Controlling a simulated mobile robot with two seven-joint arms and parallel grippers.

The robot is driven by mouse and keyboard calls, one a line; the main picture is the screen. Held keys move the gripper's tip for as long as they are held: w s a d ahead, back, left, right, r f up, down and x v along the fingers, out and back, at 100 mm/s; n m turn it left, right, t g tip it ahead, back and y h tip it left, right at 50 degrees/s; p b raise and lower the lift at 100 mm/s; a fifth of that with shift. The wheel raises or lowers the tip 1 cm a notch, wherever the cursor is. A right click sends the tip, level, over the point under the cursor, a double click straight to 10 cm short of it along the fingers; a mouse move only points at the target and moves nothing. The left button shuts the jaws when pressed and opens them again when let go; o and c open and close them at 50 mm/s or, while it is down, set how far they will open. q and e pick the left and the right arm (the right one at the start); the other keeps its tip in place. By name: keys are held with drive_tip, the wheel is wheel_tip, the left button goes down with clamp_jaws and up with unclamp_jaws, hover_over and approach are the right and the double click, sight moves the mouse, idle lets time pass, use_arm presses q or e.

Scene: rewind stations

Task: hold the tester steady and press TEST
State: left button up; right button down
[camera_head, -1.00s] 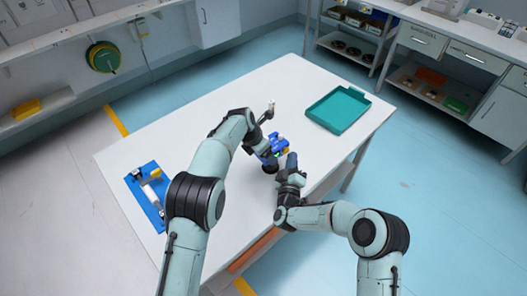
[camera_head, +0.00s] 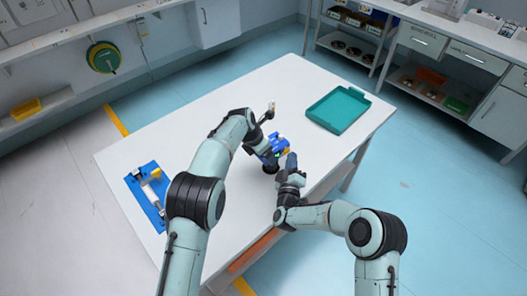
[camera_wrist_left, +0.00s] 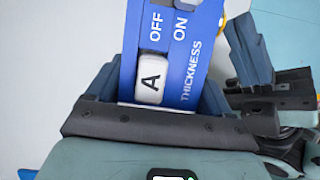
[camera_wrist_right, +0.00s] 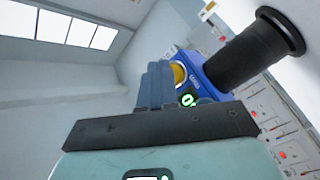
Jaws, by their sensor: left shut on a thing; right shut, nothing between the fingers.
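The blue tester (camera_head: 279,143) is over the near edge of the white table. My left gripper (camera_head: 266,151) is shut on its body. The left wrist view shows the tester's blue face (camera_wrist_left: 185,55) between the fingers, with OFF, ON and THICKNESS lettering and a white tile marked A. My right gripper (camera_head: 291,159) is shut and empty, close beside the tester. In the right wrist view its closed fingers (camera_wrist_right: 155,85) overlap the tester (camera_wrist_right: 212,78), partly hiding a round yellow button (camera_wrist_right: 179,74) and a green-lit display (camera_wrist_right: 188,99). I cannot tell whether they touch the button.
A teal tray (camera_head: 338,110) lies at the table's right end. A blue board (camera_head: 149,194) with white parts lies at the left end. Shelves and drawers (camera_head: 470,55) stand behind, across the floor.

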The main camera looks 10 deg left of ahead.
drive_tip(key=s+d, duration=0.3)
drive_tip(key=d, duration=0.1)
drive_tip(key=shift+s+d, duration=0.35)
drive_tip(key=shift+s, duration=0.05)
idle(0.7)
use_arm(q)
drive_tip(key=o, duration=1.2)
drive_tip(key=shift+c, duration=0.2)
drive_tip(key=shift+a, duration=0.1)
